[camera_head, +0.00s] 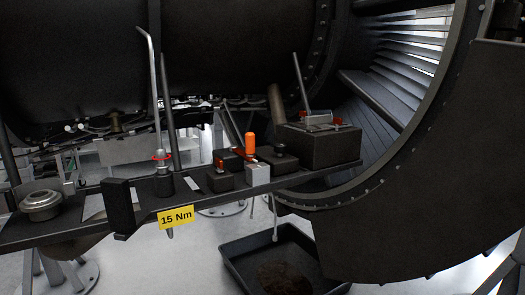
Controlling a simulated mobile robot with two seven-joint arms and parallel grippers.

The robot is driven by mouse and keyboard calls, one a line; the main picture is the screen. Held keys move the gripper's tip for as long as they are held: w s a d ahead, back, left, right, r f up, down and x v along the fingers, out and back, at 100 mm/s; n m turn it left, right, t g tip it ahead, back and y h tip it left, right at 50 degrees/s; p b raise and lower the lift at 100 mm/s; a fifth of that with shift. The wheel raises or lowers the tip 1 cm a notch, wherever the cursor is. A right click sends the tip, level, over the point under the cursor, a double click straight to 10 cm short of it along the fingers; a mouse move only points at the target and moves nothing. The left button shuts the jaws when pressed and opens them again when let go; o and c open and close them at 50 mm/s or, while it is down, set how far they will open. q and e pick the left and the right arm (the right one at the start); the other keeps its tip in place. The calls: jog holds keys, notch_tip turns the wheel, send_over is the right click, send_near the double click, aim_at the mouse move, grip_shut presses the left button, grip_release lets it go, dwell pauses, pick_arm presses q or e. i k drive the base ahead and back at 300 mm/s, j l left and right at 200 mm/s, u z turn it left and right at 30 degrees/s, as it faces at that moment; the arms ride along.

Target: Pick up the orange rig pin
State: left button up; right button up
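The orange rig pin (250,143) stands upright near the middle of the dark shelf. Its rounded orange top shows, and its lower end is hidden at a small light grey block (257,174). I cannot tell whether it sits in the block or just behind it. Neither of my grippers shows in the head view, and nothing is seen touching the pin.
Small dark blocks (220,181) crowd the pin on the shelf (300,182). A larger dark box (318,145) stands to the right. A tool with a red ring (162,157) and a round metal part (41,205) are left. A black tray (238,262) lies below.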

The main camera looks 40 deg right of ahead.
aim_at(250, 142)
jog(key=z, duration=1.05)
